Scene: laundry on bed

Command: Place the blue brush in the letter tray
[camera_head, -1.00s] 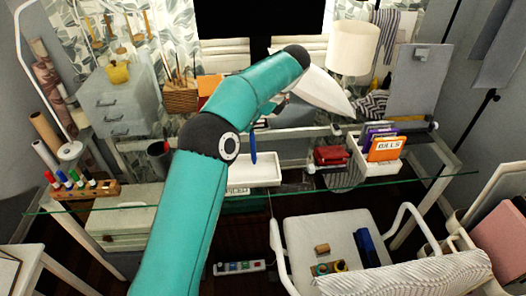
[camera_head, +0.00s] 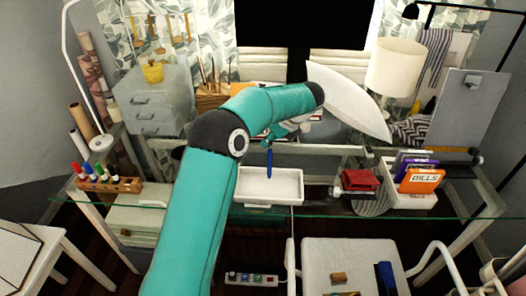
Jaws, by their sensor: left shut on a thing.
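My left gripper (camera_head: 271,143) is partly hidden behind my own teal arm. It is shut on the blue brush (camera_head: 269,163), which hangs upright. The brush's lower end shows over the inside of the white letter tray (camera_head: 284,201). I cannot tell whether it touches the tray floor. The tray is shallow, looks empty apart from the brush in front of it, and sits on the glass desk. My right gripper is not in view.
A red object (camera_head: 358,180) and a white box with an orange BILLS folder (camera_head: 421,181) stand right of the tray. A marker rack (camera_head: 108,184) stands at the left. A white lamp (camera_head: 396,67) is behind. A chair (camera_head: 340,254) is in front.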

